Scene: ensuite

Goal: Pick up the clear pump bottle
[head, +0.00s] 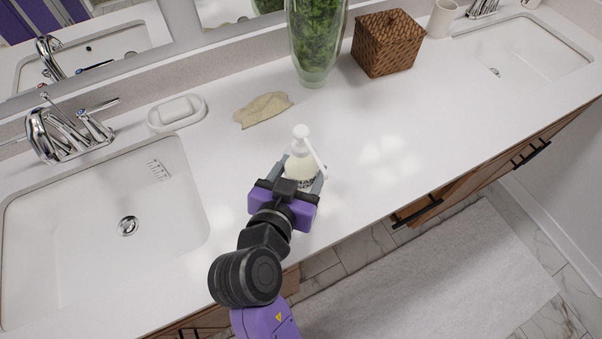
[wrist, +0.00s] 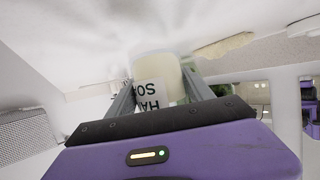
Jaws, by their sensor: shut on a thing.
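The clear pump bottle (head: 301,166) has a white pump top and pale contents, and is upright over the white counter in the head view. In the wrist view the bottle (wrist: 158,78) shows a label with partly visible lettering. My gripper (head: 303,181) is shut on the bottle, with one finger on each side of its body. The fingers also show in the wrist view (wrist: 158,92). The bottle's lower part is partly hidden by my gripper in the head view, and I cannot tell whether its base touches the counter.
A soap dish (head: 176,113) and a sink (head: 100,215) with a faucet (head: 62,135) are to the left. A glass vase (head: 316,45) and woven box (head: 387,43) stand behind. The counter to the right is clear.

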